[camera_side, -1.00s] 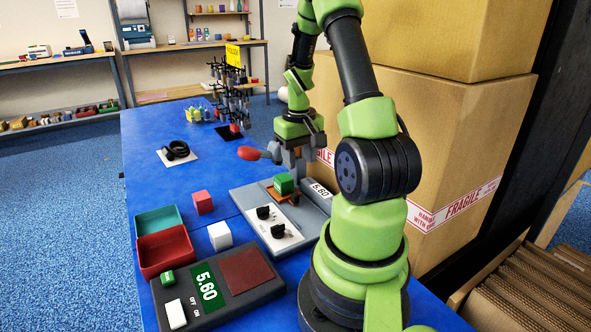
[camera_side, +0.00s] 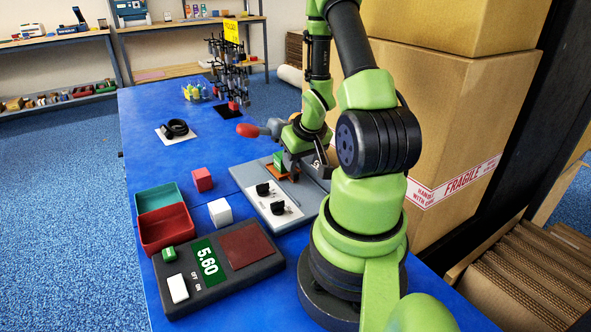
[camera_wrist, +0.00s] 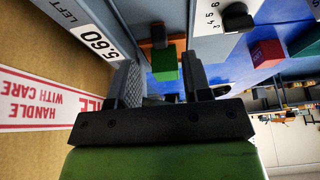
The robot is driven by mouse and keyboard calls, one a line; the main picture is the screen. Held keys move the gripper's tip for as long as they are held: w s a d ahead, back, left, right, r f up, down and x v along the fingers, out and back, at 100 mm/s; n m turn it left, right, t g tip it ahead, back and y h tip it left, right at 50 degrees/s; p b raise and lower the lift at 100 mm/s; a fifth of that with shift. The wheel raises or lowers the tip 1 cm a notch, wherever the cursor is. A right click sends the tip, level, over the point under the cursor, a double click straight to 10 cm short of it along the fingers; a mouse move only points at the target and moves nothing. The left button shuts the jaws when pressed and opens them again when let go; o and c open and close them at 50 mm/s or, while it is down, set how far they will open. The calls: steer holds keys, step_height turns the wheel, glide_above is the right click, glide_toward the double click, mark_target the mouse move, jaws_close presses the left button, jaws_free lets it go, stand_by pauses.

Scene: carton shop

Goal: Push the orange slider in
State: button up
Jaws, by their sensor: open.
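The orange slider (camera_side: 271,174) shows as a small orange patch on the grey panel (camera_side: 243,176), with a green block (camera_side: 279,159) by it. In the wrist view the slider (camera_wrist: 147,44) is partly hidden behind the green block (camera_wrist: 164,67). My gripper (camera_side: 302,171) is tilted, just right of the green block in the side view, and hides part of the slider area. In the wrist view my gripper (camera_wrist: 160,66) is open, its two fingers apart, and the green block appears between them. I cannot tell whether a finger touches the block or slider.
A red knob on a lever (camera_side: 246,130) stands behind. A large carton (camera_side: 430,140) is close on the right. A white cube (camera_side: 220,212) and red cube (camera_side: 202,180) lie left.

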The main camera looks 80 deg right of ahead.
mark_target(295, 172)
steer(key=shift+x, duration=2.25)
jaws_close()
